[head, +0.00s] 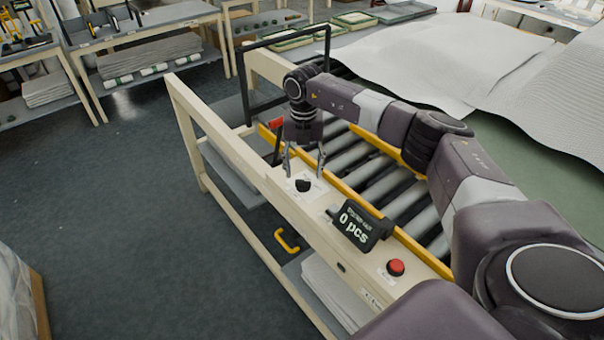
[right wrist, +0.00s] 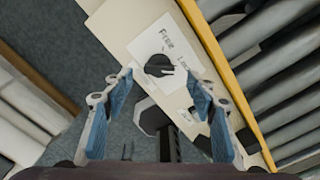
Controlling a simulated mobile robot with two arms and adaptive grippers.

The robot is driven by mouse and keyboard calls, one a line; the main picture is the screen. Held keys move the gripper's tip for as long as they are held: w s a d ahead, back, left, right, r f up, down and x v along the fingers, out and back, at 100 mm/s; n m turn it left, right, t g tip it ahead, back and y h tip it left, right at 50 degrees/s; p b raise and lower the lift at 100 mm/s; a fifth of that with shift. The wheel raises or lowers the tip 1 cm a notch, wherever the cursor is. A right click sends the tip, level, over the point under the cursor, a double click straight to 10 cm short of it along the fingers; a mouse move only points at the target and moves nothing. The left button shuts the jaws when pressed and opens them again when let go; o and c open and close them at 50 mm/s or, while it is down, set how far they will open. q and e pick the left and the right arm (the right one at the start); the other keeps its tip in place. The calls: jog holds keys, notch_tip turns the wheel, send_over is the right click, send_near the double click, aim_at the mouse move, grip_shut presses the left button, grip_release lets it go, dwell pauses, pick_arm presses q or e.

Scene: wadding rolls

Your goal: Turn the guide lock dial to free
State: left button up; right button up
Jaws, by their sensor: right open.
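The guide lock dial (head: 303,185) is a black knob on a white label plate on the cream rail of the roller table. In the right wrist view the dial (right wrist: 159,65) sits on its white plate (right wrist: 180,48), with partly readable lettering. My right gripper (head: 305,176) points down over the dial, its fingers spread to either side. In the right wrist view the right gripper (right wrist: 160,78) is open, with blue-padded fingers and nothing between them. Whether the fingers touch the dial cannot be told. My left gripper is not seen.
A red-tipped lever (head: 277,123) stands beyond the dial. Grey rollers (head: 378,180) lie to the right behind yellow guides.

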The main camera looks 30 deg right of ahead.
aim_at(303, 180)
jog(key=shift+f+p, duration=0.4)
jog(key=shift+f, duration=1.4)
jog(key=shift+c, duration=0.2)
jog(key=c, duration=1.1)
